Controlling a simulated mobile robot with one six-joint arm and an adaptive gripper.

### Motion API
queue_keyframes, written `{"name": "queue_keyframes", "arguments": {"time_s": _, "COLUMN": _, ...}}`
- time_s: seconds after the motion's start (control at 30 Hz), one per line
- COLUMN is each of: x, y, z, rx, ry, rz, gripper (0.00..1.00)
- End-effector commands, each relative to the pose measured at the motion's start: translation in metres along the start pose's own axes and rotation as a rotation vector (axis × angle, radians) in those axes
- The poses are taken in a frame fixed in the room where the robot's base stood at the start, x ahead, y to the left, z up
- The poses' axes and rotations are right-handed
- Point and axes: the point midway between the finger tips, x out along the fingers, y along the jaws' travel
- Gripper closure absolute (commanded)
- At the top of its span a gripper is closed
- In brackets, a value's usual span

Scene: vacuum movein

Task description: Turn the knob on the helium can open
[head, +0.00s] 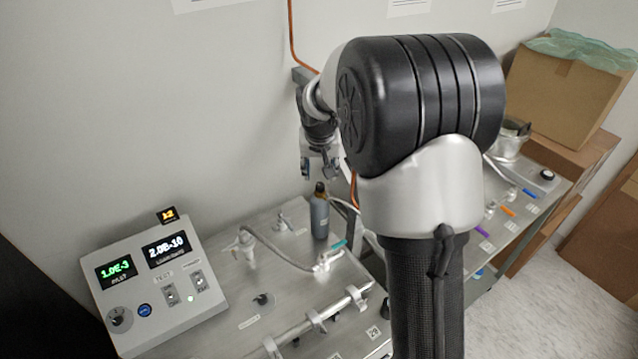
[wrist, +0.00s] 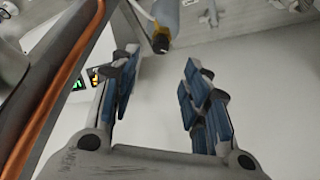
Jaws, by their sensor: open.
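The helium can (head: 319,218) stands upright on the metal bench in the head view, a grey bottle with a dark knob (head: 320,188) on top. My gripper (head: 320,174) is just above the knob, pointing down, with its fingers apart. In the wrist view the can (wrist: 167,14) shows at the top edge, with a yellowish collar and the dark knob (wrist: 160,43) toward me. My gripper (wrist: 160,70) shows its blue-padded fingers spread, with nothing between them. The knob is beyond the fingertips, and I see no contact with it.
A control box (head: 155,280) with lit displays stands at the left of the bench. A hose and valve fitting (head: 328,262) lie in front of the can. An orange cable (wrist: 60,85) runs along the left of the wrist view. Cardboard boxes (head: 570,95) are at the right.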

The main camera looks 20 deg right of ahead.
Motion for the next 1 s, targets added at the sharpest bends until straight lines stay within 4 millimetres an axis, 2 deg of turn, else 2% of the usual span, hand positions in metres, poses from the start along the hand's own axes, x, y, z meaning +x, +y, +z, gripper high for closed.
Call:
{"name": "queue_keyframes", "arguments": {"time_s": 0.03, "x": 0.014, "y": 0.0, "z": 0.002, "rx": 0.0, "ry": -0.005, "rz": 0.001, "gripper": 0.57}}
{"name": "queue_keyframes", "arguments": {"time_s": 0.2, "x": 0.049, "y": 0.0, "z": 0.001, "rx": 0.0, "ry": -0.003, "rz": 0.0, "gripper": 0.57}}
{"name": "queue_keyframes", "arguments": {"time_s": 0.43, "x": 0.082, "y": 0.0, "z": 0.001, "rx": -0.001, "ry": -0.001, "rz": 0.0, "gripper": 0.57}}
{"name": "queue_keyframes", "arguments": {"time_s": 0.6, "x": 0.091, "y": 0.0, "z": 0.0, "rx": -0.001, "ry": 0.0, "rz": -0.001, "gripper": 0.57}}
{"name": "queue_keyframes", "arguments": {"time_s": 0.87, "x": 0.092, "y": 0.0, "z": 0.0, "rx": -0.001, "ry": 0.0, "rz": -0.001, "gripper": 0.57}}
{"name": "queue_keyframes", "arguments": {"time_s": 1.0, "x": 0.092, "y": 0.0, "z": 0.0, "rx": -0.001, "ry": 0.0, "rz": -0.001, "gripper": 0.66}}
